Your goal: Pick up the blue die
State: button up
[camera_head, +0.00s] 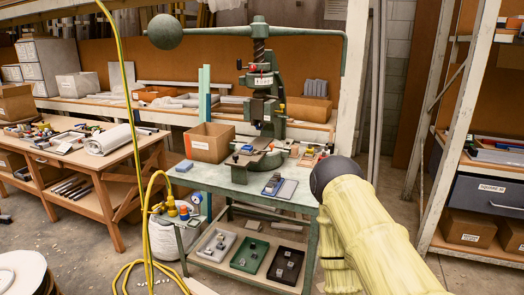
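A small dark blue block (271,185), which looks like the blue die, lies at the left side of a flat grey-blue tray or plate (288,190). The tray is on the front right part of the green bench (222,180), in front of the green fly press (262,85). The block is small here, and its exact shape is hard to tell. My yellow-sleeved arm comes in from the lower right, its dark rounded joint close to the bench's right edge. My gripper is not visible, so its distance from the block cannot be told.
The lower shelf holds a light grey tray (204,251), a green tray and a black tray (275,270). A yellow hose (137,130) hangs at left.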

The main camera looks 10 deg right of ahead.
aim_at(248, 149)
jog(key=u, duration=0.05)
jog(key=i, duration=1.7)
jog(key=u, duration=0.1)
